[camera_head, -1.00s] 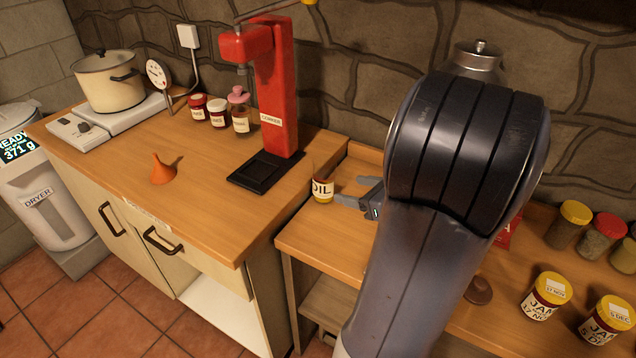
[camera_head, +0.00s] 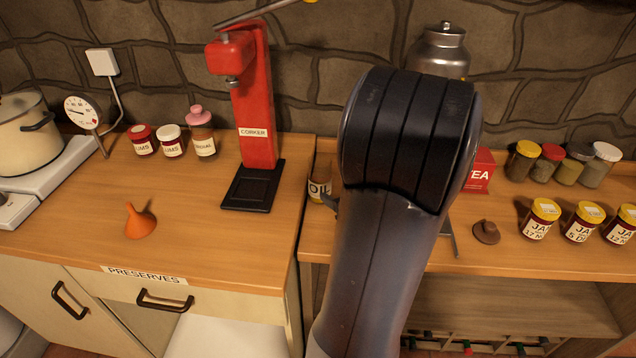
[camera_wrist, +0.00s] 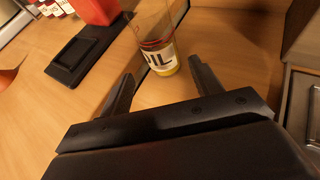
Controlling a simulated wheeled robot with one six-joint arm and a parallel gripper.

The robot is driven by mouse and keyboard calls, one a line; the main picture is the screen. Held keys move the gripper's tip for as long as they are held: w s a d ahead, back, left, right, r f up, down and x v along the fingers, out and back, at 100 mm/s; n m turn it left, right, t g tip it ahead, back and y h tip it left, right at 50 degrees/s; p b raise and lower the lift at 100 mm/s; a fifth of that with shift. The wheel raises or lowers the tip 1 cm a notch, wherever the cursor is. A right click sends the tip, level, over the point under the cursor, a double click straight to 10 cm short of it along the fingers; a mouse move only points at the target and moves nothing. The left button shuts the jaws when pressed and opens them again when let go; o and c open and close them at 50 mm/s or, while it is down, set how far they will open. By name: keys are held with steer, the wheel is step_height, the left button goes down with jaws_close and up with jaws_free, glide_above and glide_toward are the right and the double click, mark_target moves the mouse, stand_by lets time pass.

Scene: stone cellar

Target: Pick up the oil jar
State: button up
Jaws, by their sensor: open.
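The oil jar (camera_head: 319,190) stands upright on the right-hand counter, close to the step up to the corker counter. My arm hides its right side in the head view. In the wrist view the jar (camera_wrist: 160,55) shows clear glass above, a white label with black letters and a yellow base. My gripper (camera_wrist: 161,72) is open, its fingers on either side of the jar's lower part in the picture. I cannot tell how far the jar is inside the jaws, and no grip shows. In the head view only a fingertip shows beside the jar.
The red corker (camera_head: 254,100) on its black base stands left of the jar on the adjoining counter. A metal canister (camera_head: 440,50) and a red tea box (camera_head: 481,170) are behind and right of my arm. Several jam jars (camera_head: 541,217) stand farther right.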

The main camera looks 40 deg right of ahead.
mark_target(326, 185)
steer(key=x, duration=0.7)
steer(key=shift+w+f, duration=0.2)
steer(key=shift+w, duration=0.1)
steer(key=shift+c, duration=0.5)
steer(key=c, duration=0.7)
